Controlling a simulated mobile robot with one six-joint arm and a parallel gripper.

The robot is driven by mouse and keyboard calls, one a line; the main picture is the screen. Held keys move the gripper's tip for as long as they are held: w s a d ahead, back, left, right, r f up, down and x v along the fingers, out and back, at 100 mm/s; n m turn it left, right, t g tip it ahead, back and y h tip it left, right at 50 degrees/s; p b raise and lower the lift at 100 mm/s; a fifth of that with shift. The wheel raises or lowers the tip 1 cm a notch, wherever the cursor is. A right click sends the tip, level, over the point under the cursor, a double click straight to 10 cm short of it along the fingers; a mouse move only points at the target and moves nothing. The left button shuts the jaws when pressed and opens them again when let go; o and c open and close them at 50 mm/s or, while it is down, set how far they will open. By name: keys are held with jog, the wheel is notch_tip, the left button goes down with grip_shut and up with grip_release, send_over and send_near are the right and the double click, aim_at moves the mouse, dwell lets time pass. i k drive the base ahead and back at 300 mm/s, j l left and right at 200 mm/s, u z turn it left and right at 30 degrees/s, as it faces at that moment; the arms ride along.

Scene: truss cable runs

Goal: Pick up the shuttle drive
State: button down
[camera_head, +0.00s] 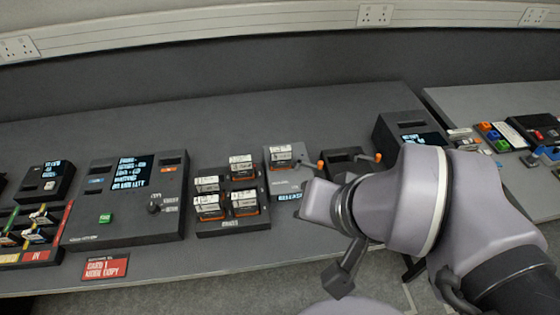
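Several small drives with white labels and orange edges, such as the front one (245,204), stand in a dark rack (233,226) at the middle of the bench. Another white-labelled drive (279,155) sits in a grey unit (287,182) marked "RELEASE", just right of the rack. I cannot tell which one is the shuttle drive, as the labels are too small to read. The dark end of my arm, seemingly my gripper (341,281), hangs in front of the bench edge, right of and apart from the rack. Its fingers do not show clearly, and I see nothing held.
A console (125,196) with a screen, green button and knob stands left of the rack. A red card sign (105,269) lies at the front edge. The bench's back strip is clear.

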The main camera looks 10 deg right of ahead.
aim_at(281, 158)
jog(key=i+l+u, duration=0.15)
jog(key=u, duration=0.25)
jog(key=i+l+u, duration=0.1)
jog(key=l+u, duration=0.5)
jog(key=u, duration=0.15)
